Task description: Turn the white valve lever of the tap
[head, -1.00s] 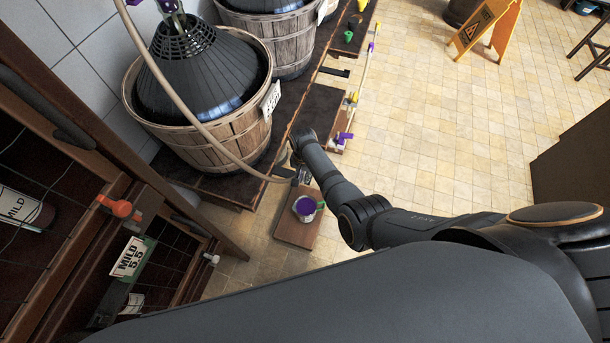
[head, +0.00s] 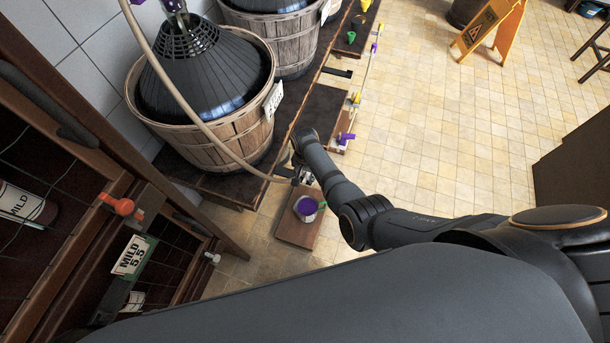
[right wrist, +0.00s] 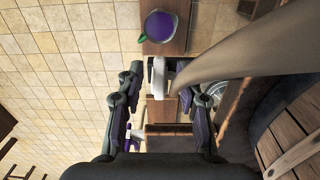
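The tap's white valve lever (right wrist: 158,77) shows in the right wrist view, between the two fingers of my right gripper (right wrist: 158,92). The fingers stand apart on either side of it, with a visible gap on the left side. Part of the tap is hidden behind the hose (right wrist: 225,60). In the head view my right gripper (head: 301,174) is small and low by the hose's end, and the lever cannot be made out there. A jug with purple contents (head: 306,208) stands just in front. It also shows in the right wrist view (right wrist: 160,27). My left gripper is not in view.
The jug rests on a low wooden board (head: 297,232). A wooden basket (head: 215,146) with a dark demijohn stands on a dark bench, left of my gripper. A wooden rack (head: 105,190) fills the left. Tiled floor (head: 450,130) is open to the right.

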